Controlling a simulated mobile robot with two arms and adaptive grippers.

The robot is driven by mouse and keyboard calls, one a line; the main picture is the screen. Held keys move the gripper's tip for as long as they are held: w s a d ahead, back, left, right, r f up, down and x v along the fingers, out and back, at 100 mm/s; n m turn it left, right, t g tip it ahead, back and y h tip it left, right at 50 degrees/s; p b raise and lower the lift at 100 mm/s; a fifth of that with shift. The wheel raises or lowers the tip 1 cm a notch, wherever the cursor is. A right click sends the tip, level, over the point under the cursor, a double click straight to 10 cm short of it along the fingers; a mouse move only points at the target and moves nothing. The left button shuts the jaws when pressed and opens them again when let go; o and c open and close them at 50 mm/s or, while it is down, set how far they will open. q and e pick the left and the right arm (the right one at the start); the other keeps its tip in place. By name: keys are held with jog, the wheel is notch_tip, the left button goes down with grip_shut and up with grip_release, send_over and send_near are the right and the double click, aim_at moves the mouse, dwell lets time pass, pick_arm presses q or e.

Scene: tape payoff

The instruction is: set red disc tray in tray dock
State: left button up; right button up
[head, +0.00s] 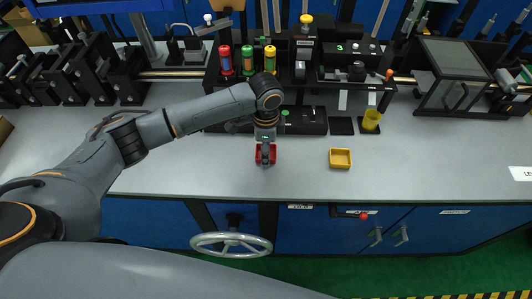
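A small red tray (272,157) sits on the grey workbench near its front edge. My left gripper (265,157) points down directly over it and covers its middle. I cannot tell whether the fingers touch the tray or are closed on it. No disc can be made out in the tray. A flat black square pad (341,126) lies on the bench farther back to the right; I cannot tell whether it is the tray dock. My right gripper is not in view.
A yellow tray (340,164) sits to the right of the red one. A glass-sided box (455,75) stands at right.

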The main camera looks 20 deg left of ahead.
pick_arm(q)
jog(key=c, duration=0.6)
jog(key=shift+r, duration=0.15)
